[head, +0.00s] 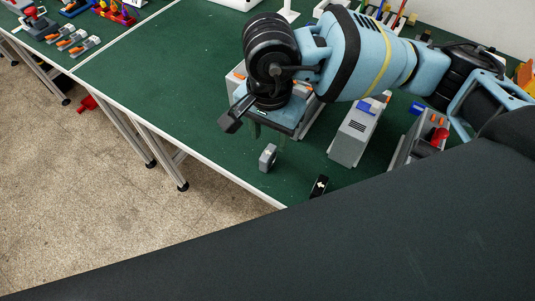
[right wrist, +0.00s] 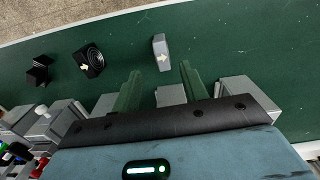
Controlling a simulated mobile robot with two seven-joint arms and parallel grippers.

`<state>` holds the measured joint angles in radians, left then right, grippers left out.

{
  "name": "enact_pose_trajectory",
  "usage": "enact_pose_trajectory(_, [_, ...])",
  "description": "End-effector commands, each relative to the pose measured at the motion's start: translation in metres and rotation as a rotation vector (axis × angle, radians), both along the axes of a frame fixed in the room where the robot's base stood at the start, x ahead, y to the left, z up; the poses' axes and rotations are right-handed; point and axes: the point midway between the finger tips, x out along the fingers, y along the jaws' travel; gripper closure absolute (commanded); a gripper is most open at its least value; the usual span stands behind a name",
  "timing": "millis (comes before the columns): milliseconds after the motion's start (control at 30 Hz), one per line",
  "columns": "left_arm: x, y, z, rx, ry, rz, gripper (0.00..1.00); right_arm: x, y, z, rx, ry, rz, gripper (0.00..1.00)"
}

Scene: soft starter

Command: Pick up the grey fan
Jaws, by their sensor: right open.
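The grey fan (head: 268,157) stands on the green table near its front edge, a small light-grey block with a pale mark on it. It also shows in the right wrist view (right wrist: 160,48), with a pale arrow on its face. My right gripper (head: 268,131) is open, with its green fingers pointing down just behind the fan in the head view. In the right wrist view the fan lies beyond the open fingertips (right wrist: 158,72), roughly in line with the gap, and nothing is between them. My left gripper is not in view.
A black fan-like part (head: 319,186) with a pale arrow lies to the right near the table edge. Grey housings (head: 358,135) stand behind and to the right. The green table (head: 170,85) is clear on the left.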

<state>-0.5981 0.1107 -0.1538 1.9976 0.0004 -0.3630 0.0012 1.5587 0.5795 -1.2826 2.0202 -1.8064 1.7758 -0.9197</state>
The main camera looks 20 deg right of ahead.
Motion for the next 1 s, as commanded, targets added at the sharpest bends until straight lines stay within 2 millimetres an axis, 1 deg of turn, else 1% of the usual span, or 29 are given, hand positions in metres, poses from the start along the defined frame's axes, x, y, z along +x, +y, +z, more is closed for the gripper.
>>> enact_pose_trajectory(33, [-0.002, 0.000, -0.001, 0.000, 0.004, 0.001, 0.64, 0.000, 0.000, -0.006, -0.001, 0.003, -0.001, 0.56])
enact_pose_trajectory(167, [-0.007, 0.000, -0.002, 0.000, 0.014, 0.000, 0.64, 0.000, 0.000, -0.018, 0.000, 0.003, -0.002, 0.56])
enact_pose_trajectory(367, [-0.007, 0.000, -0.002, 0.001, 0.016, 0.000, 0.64, 0.000, 0.000, -0.024, 0.000, 0.001, -0.002, 0.56])
enact_pose_trajectory(567, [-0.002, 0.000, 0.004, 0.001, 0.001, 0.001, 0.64, 0.002, 0.001, -0.049, 0.001, 0.002, -0.002, 0.56])
enact_pose_trajectory(700, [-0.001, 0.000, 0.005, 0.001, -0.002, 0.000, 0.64, 0.002, 0.001, -0.066, 0.002, 0.003, -0.002, 0.56])
enact_pose_trajectory(800, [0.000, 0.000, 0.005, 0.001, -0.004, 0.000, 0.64, 0.002, 0.002, -0.072, 0.002, 0.002, -0.001, 0.56])
enact_pose_trajectory(1000, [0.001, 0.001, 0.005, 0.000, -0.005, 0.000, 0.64, 0.002, 0.002, -0.073, 0.003, 0.001, -0.001, 0.56])
